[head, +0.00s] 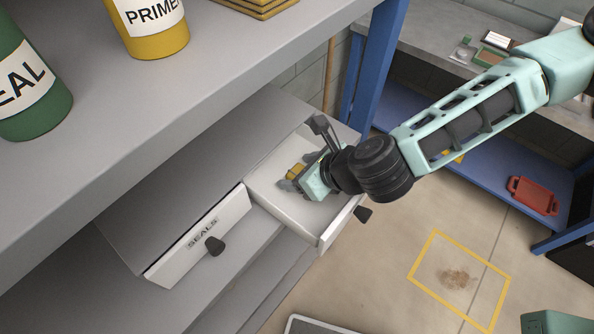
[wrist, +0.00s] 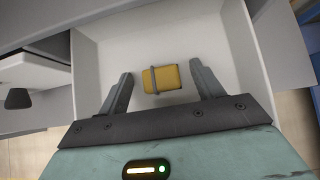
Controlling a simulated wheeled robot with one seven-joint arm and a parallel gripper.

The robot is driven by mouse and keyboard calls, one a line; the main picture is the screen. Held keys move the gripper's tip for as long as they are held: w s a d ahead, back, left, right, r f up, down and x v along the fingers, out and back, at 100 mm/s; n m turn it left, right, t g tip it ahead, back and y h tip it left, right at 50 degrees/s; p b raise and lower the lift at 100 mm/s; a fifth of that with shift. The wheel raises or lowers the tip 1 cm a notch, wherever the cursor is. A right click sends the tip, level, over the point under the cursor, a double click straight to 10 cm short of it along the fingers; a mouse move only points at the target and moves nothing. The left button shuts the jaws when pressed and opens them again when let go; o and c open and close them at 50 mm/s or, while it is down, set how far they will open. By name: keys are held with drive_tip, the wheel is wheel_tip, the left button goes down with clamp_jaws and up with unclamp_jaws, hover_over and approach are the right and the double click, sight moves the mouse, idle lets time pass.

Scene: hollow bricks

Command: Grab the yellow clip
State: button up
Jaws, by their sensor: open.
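The yellow clip (wrist: 168,79) lies on the floor of an open white drawer (wrist: 213,31). It is a small yellow block with a dark grey bar across its left part. My gripper (wrist: 161,84) is open over the drawer, with one finger to the left of the clip and one to the right, and gaps on both sides. In the head view the clip (head: 296,171) shows beside my gripper (head: 289,179), partly hidden by it. I cannot tell how far above the drawer floor the fingertips are.
A drawer labelled SEALS (head: 200,240) is beside the open one. A shelf above holds a green can (head: 30,95) and a yellow primer can (head: 152,30). A blue-framed bench (head: 374,65) stands behind, with a red tray (head: 533,195) low down. The open drawer's walls surround my gripper.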

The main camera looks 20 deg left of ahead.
drive_tip(key=c, duration=1)
drive_tip(key=shift+c, duration=0.2)
